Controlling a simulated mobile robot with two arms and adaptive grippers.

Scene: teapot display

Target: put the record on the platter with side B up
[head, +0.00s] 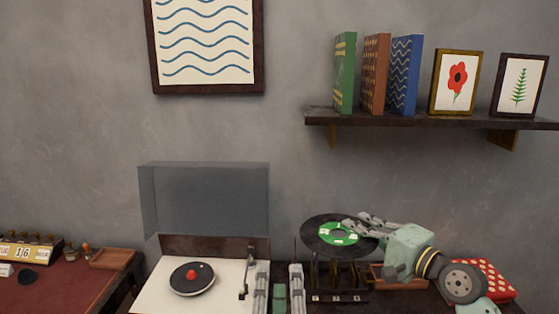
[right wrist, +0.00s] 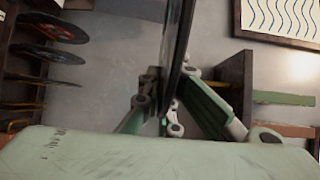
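The black record (head: 315,241) has a green label with white marks too small to read, so I cannot tell which side shows. My right gripper (head: 362,226) is shut on its right edge and holds it in the air, face towards the head camera. In the right wrist view the record (right wrist: 178,55) is edge-on between the fingers (right wrist: 160,105). The turntable's platter (head: 207,284) is at lower left, dark, with a red piece at its centre. My left gripper (head: 279,272) is open and empty, right of the turntable, fingers pointing up.
The turntable's lid (head: 205,198) stands open behind it, and its tonearm (head: 247,275) is at the right side. A rack (head: 338,297) stands below the held record; several records (right wrist: 47,52) show in the right wrist view. A red dotted box (head: 492,279) lies at right. A shelf (head: 430,119) is above.

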